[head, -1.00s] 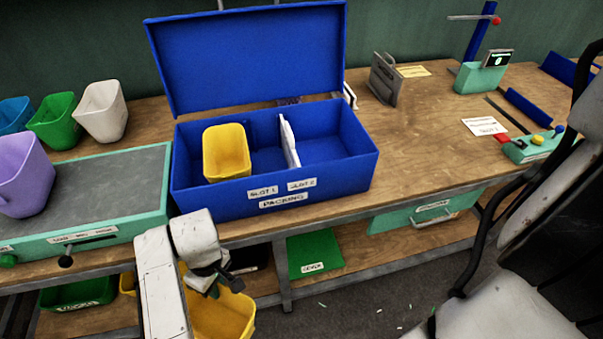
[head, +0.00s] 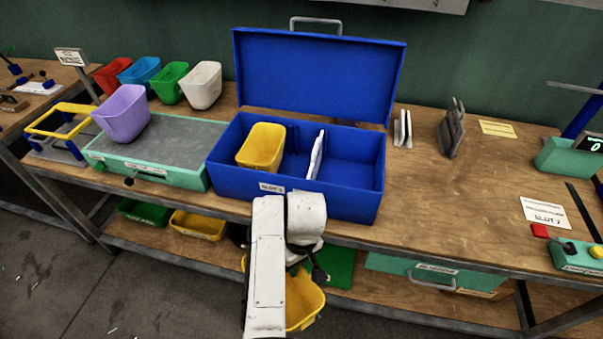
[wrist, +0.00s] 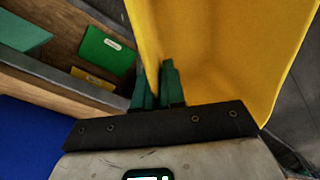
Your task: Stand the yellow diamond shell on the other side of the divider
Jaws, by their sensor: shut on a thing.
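My gripper (head: 316,272) is in front of the bench, below its top edge. Its green fingers (wrist: 158,88) are shut on the wall of a yellow shell (head: 304,302), which hangs tilted and also fills much of the wrist view (wrist: 215,50). Another yellow shell (head: 262,146) stands in the left compartment of the open blue box (head: 237,180). I cannot see a diamond mark on either shell. The white divider (head: 316,156) stands upright beside the boxed shell. The right compartment (head: 350,165) looks empty. My arm hides part of the box's front.
The box's raised lid (head: 318,75) stands behind it. A purple shell (head: 122,114) stands on the teal-edged unit (head: 180,135) at left, with several coloured shells behind. A grey stand (head: 452,130) is right of the box. Clear bench top (head: 430,190) lies at right.

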